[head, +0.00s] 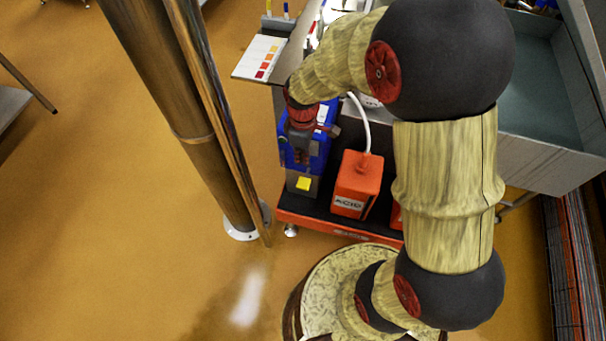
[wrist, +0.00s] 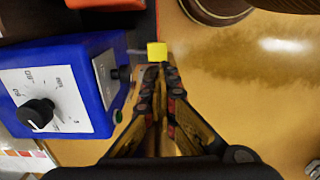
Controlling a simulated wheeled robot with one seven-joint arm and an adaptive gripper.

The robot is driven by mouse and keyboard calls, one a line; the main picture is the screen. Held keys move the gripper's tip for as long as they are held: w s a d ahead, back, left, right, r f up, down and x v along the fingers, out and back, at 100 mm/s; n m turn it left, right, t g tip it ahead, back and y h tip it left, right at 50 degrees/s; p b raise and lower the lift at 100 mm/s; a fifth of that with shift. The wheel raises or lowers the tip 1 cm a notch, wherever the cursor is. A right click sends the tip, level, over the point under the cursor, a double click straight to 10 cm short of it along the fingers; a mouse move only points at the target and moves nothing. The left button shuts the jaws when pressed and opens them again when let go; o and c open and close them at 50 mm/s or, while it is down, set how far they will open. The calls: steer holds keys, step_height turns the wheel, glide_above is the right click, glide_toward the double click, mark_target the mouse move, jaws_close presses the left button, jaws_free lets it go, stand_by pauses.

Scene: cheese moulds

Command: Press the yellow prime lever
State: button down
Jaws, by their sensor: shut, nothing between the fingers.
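The yellow prime lever (head: 304,184) is a small yellow block at the front of the blue pump box (head: 318,150). In the wrist view the lever (wrist: 157,51) shows just beyond my fingertips, at the end of a thin grey bar. My gripper (head: 301,163) points down in front of the blue box, close to the lever. In the wrist view my gripper (wrist: 161,70) is shut and empty, its tips appearing to meet the lever's lower edge. I cannot tell whether they touch it. The blue box (wrist: 112,75) has a white dial face with a black knob.
An orange canister (head: 357,185) with a white hose stands right of the blue box on a dark, red-edged cart (head: 340,230). A steel post (head: 190,120) rises at left. A colour chart (head: 262,57) lies behind. A grey basin (head: 545,90) is at right.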

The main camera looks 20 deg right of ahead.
mark_target(303, 184)
step_height(303, 184, down, 14)
steer(key=b, duration=0.5)
steer(key=shift+b, duration=0.3)
